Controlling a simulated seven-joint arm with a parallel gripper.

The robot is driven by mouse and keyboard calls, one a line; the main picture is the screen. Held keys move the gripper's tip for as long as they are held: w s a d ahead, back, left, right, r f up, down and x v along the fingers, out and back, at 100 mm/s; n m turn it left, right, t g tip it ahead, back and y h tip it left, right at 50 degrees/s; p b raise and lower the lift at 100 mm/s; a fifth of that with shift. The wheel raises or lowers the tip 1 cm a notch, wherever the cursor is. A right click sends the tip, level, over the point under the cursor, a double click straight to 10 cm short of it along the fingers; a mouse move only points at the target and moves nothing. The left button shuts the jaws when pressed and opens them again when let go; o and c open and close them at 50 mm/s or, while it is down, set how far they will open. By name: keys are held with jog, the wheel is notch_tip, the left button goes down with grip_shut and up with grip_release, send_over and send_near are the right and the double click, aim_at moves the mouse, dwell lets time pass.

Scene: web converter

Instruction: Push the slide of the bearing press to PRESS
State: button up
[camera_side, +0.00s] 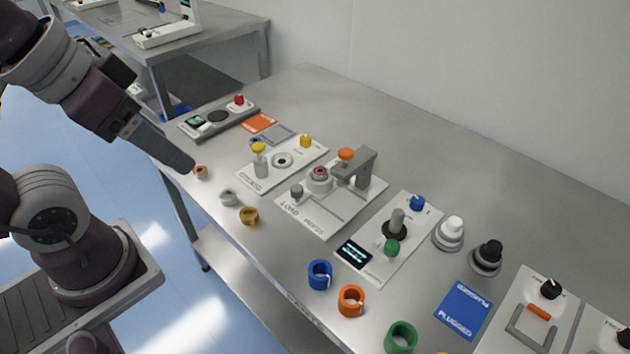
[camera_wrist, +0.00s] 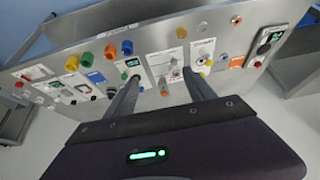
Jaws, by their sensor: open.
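The bearing press (camera_side: 345,219) is a white plate labelled LOAD and PRESS at mid-table in the side view. It has a grey arch (camera_side: 362,165) and an orange knob behind. Its slide, with a grey knob (camera_side: 297,191) and a round seat holding a red-ringed bearing (camera_side: 320,172), stands at the LOAD side, outside the arch. My gripper (camera_side: 190,166) is left of the press, apart from it, above the table's front edge. In the wrist view my gripper (camera_wrist: 160,77) shows two spread fingers with nothing held; the press plate (camera_wrist: 163,62) appears small beyond them.
A plate with a yellow knob (camera_side: 260,178) lies left of the press. A plate with a screen and green knob (camera_side: 385,268) lies right. An orange-topped ring (camera_side: 201,172), a grey piece (camera_side: 228,197) and a brass ring (camera_side: 249,216) lie along the front edge.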

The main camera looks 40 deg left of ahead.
jog(key=w, duration=0.4)
jog(key=w+f+g, duration=0.1)
jog(key=w, duration=0.2)
jog(key=w+a+m+g, duration=0.1)
jog(key=w, duration=0.3)
jog(key=shift+w+a+f, duration=0.1)
jog(key=shift+w+f, duration=0.2)
jog(key=shift+f, duration=0.05)
jog(key=shift+c, duration=0.8)
jog(key=m+g, duration=0.2)
jog(key=g, duration=0.1)
send_over(296, 188)
jog(key=f, duration=1.8)
jog(key=shift+s, duration=0.25)
jog(key=shift+g, duration=0.3)
jog(key=f, duration=0.8)
jog(key=shift+w+f, duration=0.2)
jog(key=shift+f, duration=0.15)
grip_shut()
jog(key=shift+r, duration=0.1)
